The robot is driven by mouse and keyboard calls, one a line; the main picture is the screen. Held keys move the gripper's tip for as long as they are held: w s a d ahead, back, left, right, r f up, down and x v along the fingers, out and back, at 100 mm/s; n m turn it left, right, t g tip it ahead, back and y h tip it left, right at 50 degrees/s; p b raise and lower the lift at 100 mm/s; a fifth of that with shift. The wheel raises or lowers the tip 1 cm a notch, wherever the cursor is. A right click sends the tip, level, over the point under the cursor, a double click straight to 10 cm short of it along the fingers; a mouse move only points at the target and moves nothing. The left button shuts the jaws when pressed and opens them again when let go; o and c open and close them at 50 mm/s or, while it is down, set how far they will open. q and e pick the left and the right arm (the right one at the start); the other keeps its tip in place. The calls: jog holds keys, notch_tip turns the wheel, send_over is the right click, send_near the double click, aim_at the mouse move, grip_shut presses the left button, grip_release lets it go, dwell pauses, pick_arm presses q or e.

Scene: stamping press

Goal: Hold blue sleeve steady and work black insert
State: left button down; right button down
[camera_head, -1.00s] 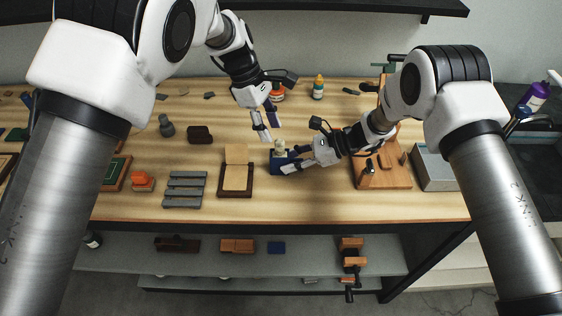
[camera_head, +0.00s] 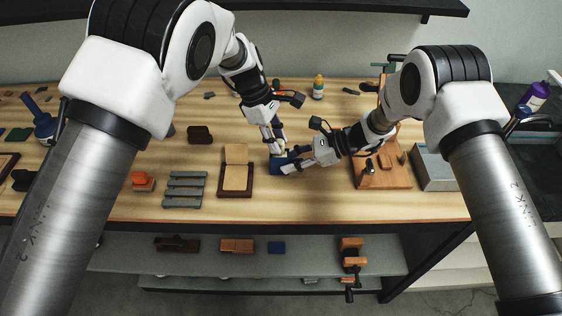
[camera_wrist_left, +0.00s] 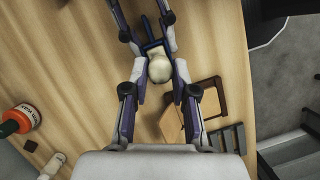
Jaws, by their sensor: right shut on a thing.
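The blue sleeve (camera_head: 278,165) is on the wooden bench, mostly covered by both grippers in the head view. It also shows as a dark blue piece in the left wrist view (camera_wrist_left: 152,47). My right gripper (camera_head: 289,163) is shut on the blue sleeve from the right. A cream rounded knob (camera_wrist_left: 159,70) sits at the sleeve's near end in the left wrist view. My left gripper (camera_head: 276,149) is over the sleeve from above, open, with its fingers on either side of the knob. I cannot make out a black insert; it may be hidden under the knob.
A brown hinged box (camera_head: 236,183) stands just left of the sleeve, with grey slats (camera_head: 185,189) beyond it. A wooden fixture (camera_head: 385,170) stands to the right. The bench front is clear below the sleeve.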

pick_arm(q)
jog(key=shift+r, duration=0.3)
pick_arm(e)
jog(key=shift+s+f, duration=0.1)
jog(key=shift+f, duration=0.1)
pick_arm(q)
jog(key=shift+r, duration=4.55)
pick_arm(e)
jog(key=c, duration=0.9)
grip_release()
jog(key=shift+o, duration=0.9)
pick_arm(q)
jog(key=a+r, duration=0.5)
jog(key=a, duration=0.1)
jog(key=shift+w+r, duration=0.35)
pick_arm(e)
jog(key=shift+w, duration=0.25)
jog(key=shift+r, duration=0.1)
